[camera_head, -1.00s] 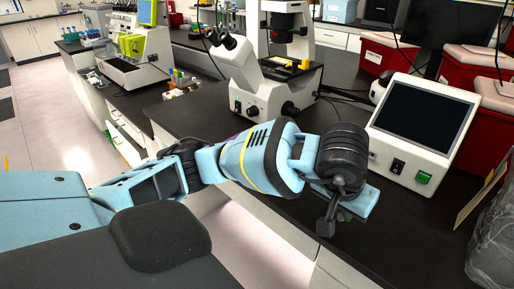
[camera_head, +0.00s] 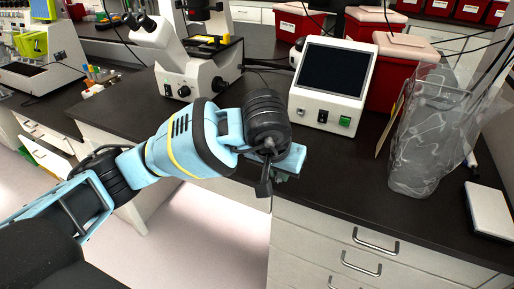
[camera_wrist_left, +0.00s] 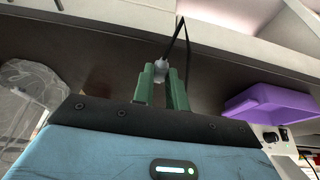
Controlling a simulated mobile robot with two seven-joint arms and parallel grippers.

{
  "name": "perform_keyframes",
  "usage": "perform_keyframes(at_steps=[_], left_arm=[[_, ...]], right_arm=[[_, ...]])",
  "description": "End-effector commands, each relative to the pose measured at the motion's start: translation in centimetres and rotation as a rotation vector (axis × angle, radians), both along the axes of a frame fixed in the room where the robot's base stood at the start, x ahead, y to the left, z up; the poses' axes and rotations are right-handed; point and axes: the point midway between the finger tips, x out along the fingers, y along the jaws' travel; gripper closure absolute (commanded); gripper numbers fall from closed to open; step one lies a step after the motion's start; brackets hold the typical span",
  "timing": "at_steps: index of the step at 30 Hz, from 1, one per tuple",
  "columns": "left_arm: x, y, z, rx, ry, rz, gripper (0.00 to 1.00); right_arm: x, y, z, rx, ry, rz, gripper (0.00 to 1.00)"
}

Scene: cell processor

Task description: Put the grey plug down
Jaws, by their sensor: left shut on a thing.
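My left gripper (camera_head: 281,177) hangs over the front edge of the black bench (camera_head: 340,180), in front of the white box with a dark screen (camera_head: 335,83). In the left wrist view its green fingers (camera_wrist_left: 162,84) are shut on the grey plug (camera_wrist_left: 160,70). In the head view the plug is hidden by my wrist. A purple tray (camera_wrist_left: 270,104) shows at the right of the left wrist view; my arm hides it in the head view. My right gripper is not in view.
A microscope (camera_head: 185,65) stands at the back left. A clear bag (camera_head: 425,130) stands on the bench at the right, with a white flat block (camera_head: 489,210) near it. Red bins (camera_head: 395,75) stand behind. The bench between screen box and front edge is mostly clear.

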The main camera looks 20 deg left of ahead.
Motion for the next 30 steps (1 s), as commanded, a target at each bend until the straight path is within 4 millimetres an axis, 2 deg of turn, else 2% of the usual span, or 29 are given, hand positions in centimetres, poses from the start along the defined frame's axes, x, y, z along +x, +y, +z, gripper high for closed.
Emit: perform_keyframes(at_steps=[6,15,29,30], left_arm=[[4.5,2.1,-0.5,-0.002,0.002,0.005,1.00],[9.4,4.3,-1.0,-0.003,0.002,0.001,1.00],[11.4,5.2,-1.2,-0.002,0.001,0.000,1.00],[11.3,5.1,-1.9,-0.003,0.005,-0.003,1.00]], right_arm=[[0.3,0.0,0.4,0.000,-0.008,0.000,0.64],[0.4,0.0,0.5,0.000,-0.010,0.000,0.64],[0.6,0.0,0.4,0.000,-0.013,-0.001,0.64],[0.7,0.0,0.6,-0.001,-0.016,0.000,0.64]])
